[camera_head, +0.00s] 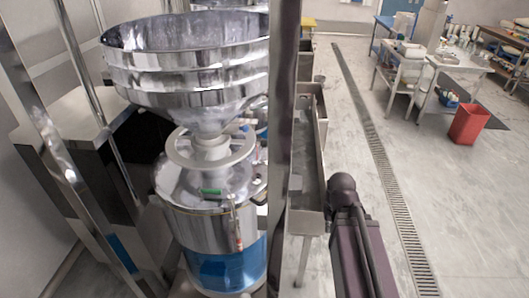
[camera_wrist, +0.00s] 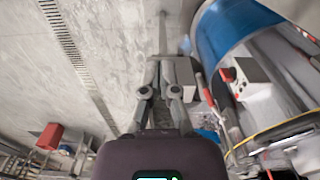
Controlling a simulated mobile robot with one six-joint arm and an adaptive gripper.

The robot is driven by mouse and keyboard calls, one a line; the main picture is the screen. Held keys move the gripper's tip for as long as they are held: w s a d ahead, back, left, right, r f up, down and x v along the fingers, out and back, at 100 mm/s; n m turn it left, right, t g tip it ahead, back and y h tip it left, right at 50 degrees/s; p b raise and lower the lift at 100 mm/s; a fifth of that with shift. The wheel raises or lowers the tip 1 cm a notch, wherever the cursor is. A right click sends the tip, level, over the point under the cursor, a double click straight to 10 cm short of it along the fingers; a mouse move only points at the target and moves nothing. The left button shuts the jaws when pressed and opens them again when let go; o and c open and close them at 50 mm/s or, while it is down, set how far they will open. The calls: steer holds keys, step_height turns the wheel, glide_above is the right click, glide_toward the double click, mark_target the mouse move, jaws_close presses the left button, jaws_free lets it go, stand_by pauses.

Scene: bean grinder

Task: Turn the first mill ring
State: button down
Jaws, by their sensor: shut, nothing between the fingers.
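The mill (camera_head: 215,235) stands left of centre in the head view, with a wide steel hopper (camera_head: 185,70) on top. A pale ring (camera_head: 180,155) circles the neck below the hopper; I cannot tell if it is the first mill ring. In the wrist view my gripper (camera_wrist: 167,64) points away from the camera, its fingers together and empty. The mill's blue band (camera_wrist: 230,30) is to its right, apart from the fingers as far as I can tell. The gripper itself does not show in the head view.
A steel post (camera_head: 284,130) stands just right of the mill. Behind it is a long steel trough (camera_head: 313,160). A small control box (camera_wrist: 252,85) sits beside the blue band. Open floor with a drain grate (camera_head: 385,160) lies right; a red bin (camera_head: 469,124) is farther off.

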steer(key=shift+d, duration=0.2)
steer(key=w+d+r+n+t+h+b, duration=0.1)
steer(key=w+d+n+t+h+b, duration=0.1)
steer(key=w+n+t+b, duration=0.45)
steer(key=w+d+r+n+t+h+b, duration=0.15)
steer(key=w+t+b, duration=0.25)
steer(key=w+t, duration=0.7)
steer(key=w+a+r+n+t+y+b, duration=0.2)
steer(key=w+a+r+n+y+b, duration=0.15)
steer(key=a+n+y+b, duration=0.4)
steer(key=s+a+f+n+g+y+b, duration=0.1)
steer(key=s+a+n+g+y, duration=0.1)
steer(key=a+n+y, duration=0.3)
steer(key=s+a+f+n+g+y+b, duration=0.1)
steer(key=a+n+g+y, duration=0.3)
steer(key=n+y, duration=0.4)
steer(key=s+n+b, duration=0.1)
steer(key=n, duration=0.3)
steer(key=shift+s+a+f, duration=0.35)
steer(key=shift+a, duration=0.05)
steer(key=shift+w+a+r, duration=0.1)
